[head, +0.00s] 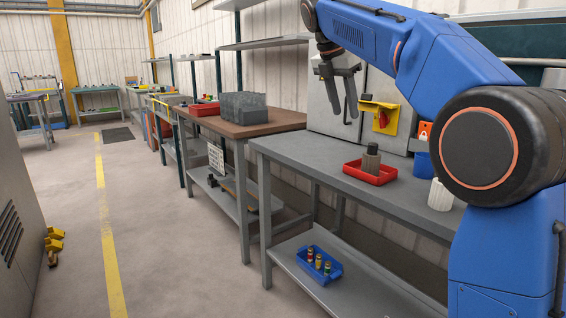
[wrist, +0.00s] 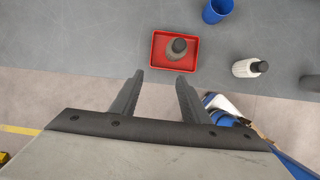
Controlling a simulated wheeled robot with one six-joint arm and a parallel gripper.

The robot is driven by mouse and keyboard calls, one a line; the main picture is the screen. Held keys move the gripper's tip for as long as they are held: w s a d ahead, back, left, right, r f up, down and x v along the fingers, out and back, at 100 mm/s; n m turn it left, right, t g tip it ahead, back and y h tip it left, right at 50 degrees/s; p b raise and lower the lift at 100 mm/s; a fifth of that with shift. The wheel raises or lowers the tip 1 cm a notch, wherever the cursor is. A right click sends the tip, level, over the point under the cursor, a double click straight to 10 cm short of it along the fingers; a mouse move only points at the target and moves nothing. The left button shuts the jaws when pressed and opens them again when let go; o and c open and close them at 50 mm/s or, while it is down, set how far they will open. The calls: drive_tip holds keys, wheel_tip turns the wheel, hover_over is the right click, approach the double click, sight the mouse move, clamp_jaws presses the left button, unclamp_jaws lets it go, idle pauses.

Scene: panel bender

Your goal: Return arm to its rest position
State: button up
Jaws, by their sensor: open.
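My gripper (head: 344,99) hangs at the end of my blue arm, above the grey bench (head: 290,149) and apart from everything. In the wrist view my gripper (wrist: 158,80) shows two dark fingers spread apart with nothing between them. Beyond the fingertips in that view is a red tray (wrist: 158,62) with a grey-green, dark-topped bottle (wrist: 177,49) in it. In the head view the same red tray (head: 379,178) and bottle (head: 371,160) are on the bench, below and to the right of my gripper.
A white ribbed bottle (head: 440,195) and blue cup (head: 422,165) stand right of the tray. A yellow-and-red switch (head: 381,118) is behind my gripper. A blue bin (head: 320,265) with small bottles sits on the lower shelf.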

drive_tip(key=s+d+f+m+y, duration=0.1)
drive_tip(key=s+d+f+m, duration=0.25)
drive_tip(key=s, duration=0.35)
drive_tip(key=s+d+f+m, duration=0.3)
drive_tip(key=s+f+m, duration=0.2)
drive_tip(key=s, duration=0.2)
drive_tip(key=s+d+f+m+y, duration=0.1)
drive_tip(key=s+d+f+m, duration=0.25)
drive_tip(key=s, duration=0.35)
drive_tip(key=s+d+f+m+t, duration=0.1)
drive_tip(key=s+f+m, duration=0.5)
drive_tip(key=s+f, duration=0.3)
drive_tip(key=s+d+f+m+t+y, duration=0.1)
drive_tip(key=s+f+m, duration=0.6)
drive_tip(key=f, duration=0.8)
drive_tip(key=s, duration=0.3)
drive_tip(key=shift+s+y, duration=0.3)
